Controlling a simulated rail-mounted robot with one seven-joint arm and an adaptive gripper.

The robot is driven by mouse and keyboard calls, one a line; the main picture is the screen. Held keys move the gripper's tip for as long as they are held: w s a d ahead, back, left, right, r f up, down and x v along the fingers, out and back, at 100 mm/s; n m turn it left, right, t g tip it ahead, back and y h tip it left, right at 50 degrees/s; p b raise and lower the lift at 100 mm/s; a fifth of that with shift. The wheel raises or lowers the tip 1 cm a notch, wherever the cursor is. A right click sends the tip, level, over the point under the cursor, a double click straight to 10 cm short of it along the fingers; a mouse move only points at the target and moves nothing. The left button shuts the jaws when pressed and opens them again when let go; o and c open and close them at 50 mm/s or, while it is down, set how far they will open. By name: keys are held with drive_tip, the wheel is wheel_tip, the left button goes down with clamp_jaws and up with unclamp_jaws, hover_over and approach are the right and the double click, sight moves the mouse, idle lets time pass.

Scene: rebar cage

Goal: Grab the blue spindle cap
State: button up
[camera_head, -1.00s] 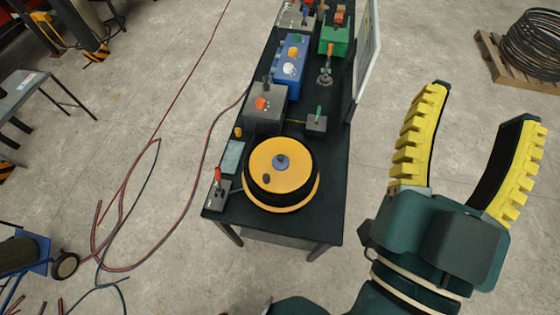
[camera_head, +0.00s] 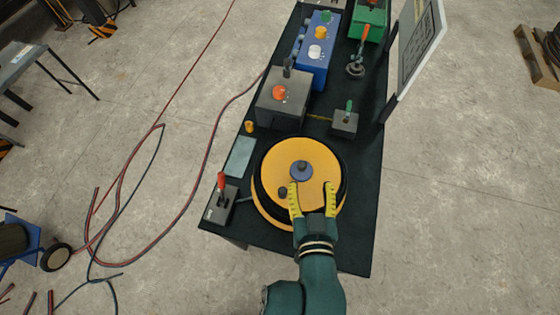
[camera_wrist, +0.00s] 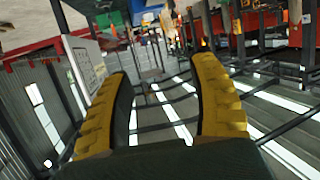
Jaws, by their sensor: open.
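The blue spindle cap (camera_head: 301,170) sits at the centre of the yellow disc (camera_head: 276,159) of a reel with a black rim. The reel lies flat at the near end of the black table. My gripper (camera_head: 312,187) is open and empty. In the head view its yellow fingers appear over the near part of the disc, with the tips just short of the cap. I cannot tell their height above the disc. In the wrist view my gripper (camera_wrist: 160,75) shows both fingers apart, with neither the cap nor the reel in sight between them.
A red-handled lever box (camera_head: 222,205) stands left of the reel. A grey box with an orange knob (camera_head: 283,97) and a small green-handled box (camera_head: 345,120) stand behind it. A white panel (camera_head: 415,50) rises at the table's right edge. Cables lie on the floor.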

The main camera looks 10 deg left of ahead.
sight(303, 168)
drive_tip(key=s+f+g+b, duration=0.1)
drive_tip(key=s+f, duration=0.2)
drive_tip(key=f, duration=0.4)
drive_tip(key=x, duration=1.6)
drive_tip(key=shift+w+d, duration=0.15)
clamp_jaws()
drive_tip(key=shift+r, duration=0.1)
